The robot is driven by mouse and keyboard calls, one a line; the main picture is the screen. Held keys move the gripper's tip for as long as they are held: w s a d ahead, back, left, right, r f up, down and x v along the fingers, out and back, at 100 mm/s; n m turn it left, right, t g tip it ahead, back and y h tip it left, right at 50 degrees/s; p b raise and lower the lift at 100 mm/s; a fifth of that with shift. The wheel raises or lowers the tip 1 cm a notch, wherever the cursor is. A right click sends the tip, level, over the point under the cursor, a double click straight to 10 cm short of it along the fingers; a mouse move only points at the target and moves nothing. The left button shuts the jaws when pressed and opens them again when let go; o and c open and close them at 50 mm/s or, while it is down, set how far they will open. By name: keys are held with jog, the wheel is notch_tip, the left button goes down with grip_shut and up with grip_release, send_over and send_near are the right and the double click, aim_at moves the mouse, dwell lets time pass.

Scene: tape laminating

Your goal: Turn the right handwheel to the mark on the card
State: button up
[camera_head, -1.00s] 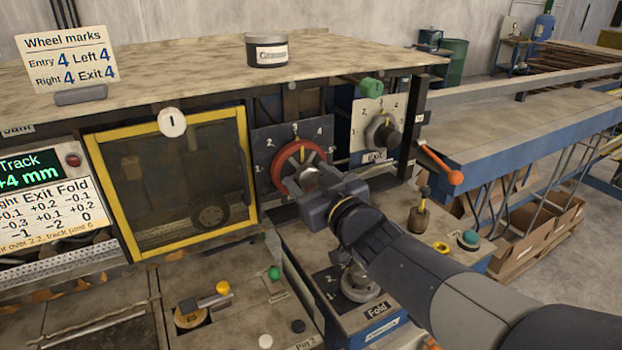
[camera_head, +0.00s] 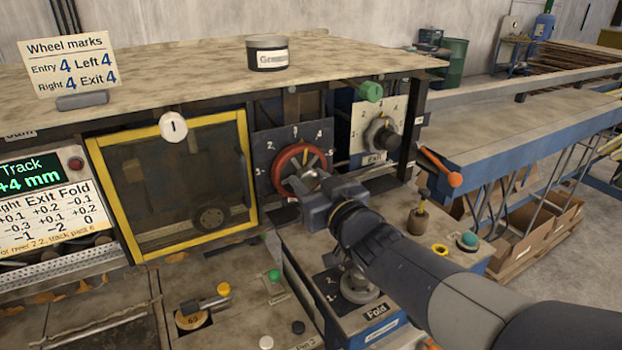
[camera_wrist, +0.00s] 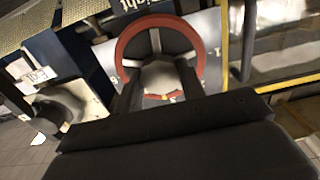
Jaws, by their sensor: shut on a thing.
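The right handwheel (camera_head: 298,149) has a red rim and a pale hub. It stands before a dark dial plate (camera_head: 262,146) with numbers. Its yellow pointer mark shows at the upper part, between the 3 and the 4 and close to the 4. My gripper (camera_head: 308,185) is shut on the wheel's hub from the front. In the wrist view the red rim (camera_wrist: 122,52) surrounds the hub (camera_wrist: 160,79), with one finger on each side. The lower part of the wheel is hidden by my gripper. The card (camera_head: 68,67) reads Right 4.
The Exit wheel (camera_head: 382,134) is close on the right, with an orange-ended lever (camera_head: 440,167) beyond it. A yellow-framed guard (camera_head: 172,185) stands left. The Fold wheel (camera_head: 360,287) is below my arm. A dark can (camera_head: 267,54) stands on the top.

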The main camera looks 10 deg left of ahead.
jog(key=m+p, duration=0.2)
jog(key=m, duration=0.4)
dwell(0.6)
jog(key=o, duration=1)
jog(key=v, duration=1.1)
jog(key=shift+b, duration=0.3)
jog(key=shift+w, duration=0.15)
jog(key=shift+p+x, duration=0.35)
jog(key=shift+x, duration=5.05)
